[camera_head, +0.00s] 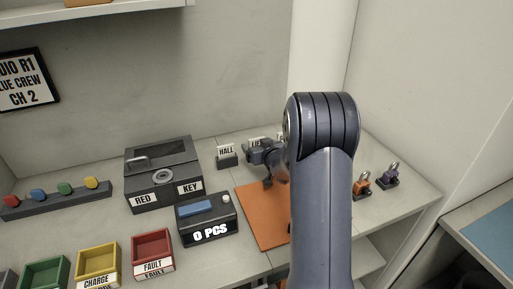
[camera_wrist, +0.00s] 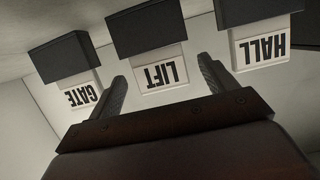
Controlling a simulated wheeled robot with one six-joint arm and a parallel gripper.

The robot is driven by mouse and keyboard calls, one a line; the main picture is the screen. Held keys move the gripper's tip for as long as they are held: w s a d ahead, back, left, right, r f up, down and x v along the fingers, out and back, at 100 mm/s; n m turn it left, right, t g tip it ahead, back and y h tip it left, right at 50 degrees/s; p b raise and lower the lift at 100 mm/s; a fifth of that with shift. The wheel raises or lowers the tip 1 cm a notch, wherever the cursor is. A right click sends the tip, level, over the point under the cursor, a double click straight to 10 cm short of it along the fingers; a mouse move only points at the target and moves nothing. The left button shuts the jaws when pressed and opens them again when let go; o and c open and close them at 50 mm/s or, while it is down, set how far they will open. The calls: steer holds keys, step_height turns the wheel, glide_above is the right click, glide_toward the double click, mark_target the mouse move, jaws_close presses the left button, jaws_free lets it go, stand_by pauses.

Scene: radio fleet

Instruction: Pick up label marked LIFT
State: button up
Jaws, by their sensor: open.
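The LIFT label (camera_wrist: 161,75) is a white card in a dark block. It shows upside down in the middle of the wrist view, between the GATE label (camera_wrist: 80,95) on the left and the HALL label (camera_wrist: 262,46) on the right. My gripper (camera_wrist: 162,78) is open and empty, its two fingers pointing toward the LIFT label, one on either side of it in the picture. I cannot tell how far the fingertips are from the card. In the head view, my gripper (camera_head: 264,160) is near the back of the counter, and my arm hides part of the labels.
The HALL label stands left of my gripper. An orange mat (camera_head: 262,215) lies below it. A dark RED KEY box (camera_head: 163,172) and a 0 PCS counter (camera_head: 207,219) stand left. Two small padlocks, orange (camera_head: 361,186) and purple (camera_head: 388,176), stand right. Coloured bins (camera_head: 152,254) are in front.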

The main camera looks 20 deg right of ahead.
steer(key=c, duration=1.1)
steer(key=shift+o, duration=0.2)
steer(key=shift+r, duration=0.1)
step_height(320, 180, up, 10)
steer(key=p, duration=0.1)
